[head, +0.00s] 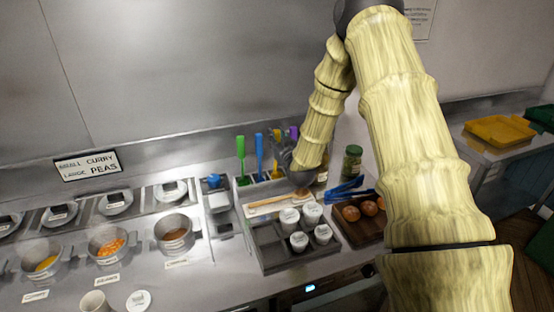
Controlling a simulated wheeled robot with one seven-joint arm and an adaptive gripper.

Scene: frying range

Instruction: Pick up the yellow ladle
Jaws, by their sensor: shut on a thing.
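The yellow ladle (277,147) stands upright by its handle in the utensil holder at the back of the counter, just right of a blue-handled utensil (259,150). Its bowl is hidden. My gripper (287,160) is at the ladle's handle, at the end of my downward-reaching arm. It is small and dark here, and the fingers are hard to make out. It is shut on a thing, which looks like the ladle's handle.
A green-handled utensil (241,152) stands to the left, and a purple handle (293,132) is close to my arm. In front are a dark tray (262,238) with several white cups, a brown tray (352,232), a jar (352,160) and blue tongs (348,187).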

